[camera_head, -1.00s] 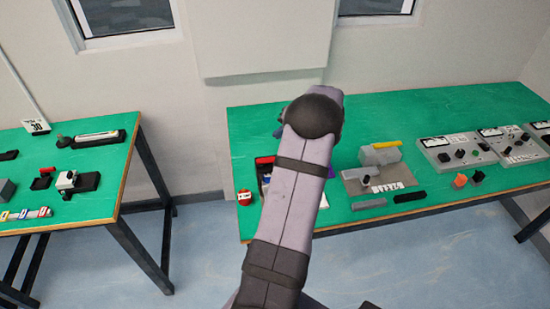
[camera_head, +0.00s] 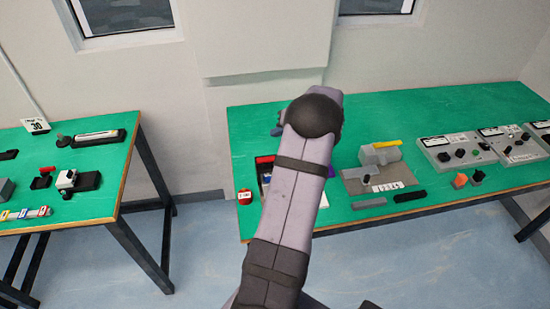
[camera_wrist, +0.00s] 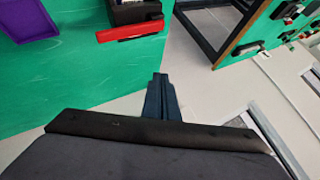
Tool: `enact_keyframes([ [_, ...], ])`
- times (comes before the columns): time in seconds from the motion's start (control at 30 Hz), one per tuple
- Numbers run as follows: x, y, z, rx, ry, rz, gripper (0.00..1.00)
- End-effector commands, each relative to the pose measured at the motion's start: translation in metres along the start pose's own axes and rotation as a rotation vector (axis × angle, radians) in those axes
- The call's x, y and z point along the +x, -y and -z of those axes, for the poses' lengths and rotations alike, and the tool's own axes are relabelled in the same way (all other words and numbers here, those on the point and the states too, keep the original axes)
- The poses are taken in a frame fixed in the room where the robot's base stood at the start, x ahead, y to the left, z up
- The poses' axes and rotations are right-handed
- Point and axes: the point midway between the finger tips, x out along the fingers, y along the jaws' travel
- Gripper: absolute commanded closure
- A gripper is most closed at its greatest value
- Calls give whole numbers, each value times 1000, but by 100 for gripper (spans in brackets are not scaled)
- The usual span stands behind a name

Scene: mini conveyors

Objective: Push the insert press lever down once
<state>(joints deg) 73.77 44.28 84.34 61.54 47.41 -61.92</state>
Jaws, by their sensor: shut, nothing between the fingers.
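My gripper (camera_wrist: 160,92) is shut and empty in the wrist view, its dark fingertips over the floor just off the edge of the green table. In the head view my arm hides it. No lever is labelled clearly enough to be sure of the insert press. A grey block device with a yellow bar on top (camera_head: 386,144) stands on a grey plate on the right table, with a black knob at its front. A white and black device (camera_head: 68,181) on the left table is another lever-like unit. My gripper touches neither.
A black box with a red bar (camera_wrist: 130,31) and a purple tray (camera_wrist: 28,18) lie on the table near my gripper. Control panels (camera_head: 458,151) stand at the far right. A floor gap separates the right table (camera_head: 245,135) from the left table (camera_head: 105,204).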

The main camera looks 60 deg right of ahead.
Motion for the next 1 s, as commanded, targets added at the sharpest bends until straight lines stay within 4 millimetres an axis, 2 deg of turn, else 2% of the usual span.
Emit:
enact_keyframes([
  [0.6,49,-36,-36,1,0,-1,100],
  [1.0,59,-43,-43,1,0,0,100],
])
